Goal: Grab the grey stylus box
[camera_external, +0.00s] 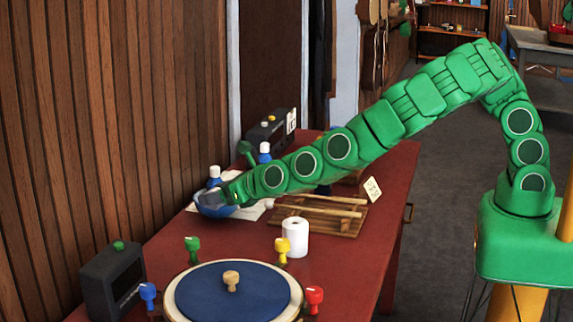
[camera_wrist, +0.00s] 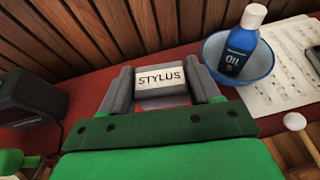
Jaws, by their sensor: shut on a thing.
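The grey stylus box (camera_wrist: 162,77) shows in the wrist view with a white label reading STYLUS. It sits between the two grey fingers of my gripper (camera_wrist: 162,88), which is shut on it. In the external view my gripper (camera_external: 218,197) is at the end of the green arm, over the red table near the wood-panelled wall, by the blue bowl. The box is small and mostly hidden by the gripper there. I cannot tell whether the box touches the table.
Just right of the box, a blue bowl (camera_wrist: 212,50) holds an oil bottle (camera_wrist: 238,45). Sheet music (camera_wrist: 283,62) lies beyond it. A dark box-shaped device (camera_wrist: 30,97) stands at left. The external view shows a white roll (camera_external: 295,238) and a round blue-topped board (camera_external: 205,296) with coloured pegs.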

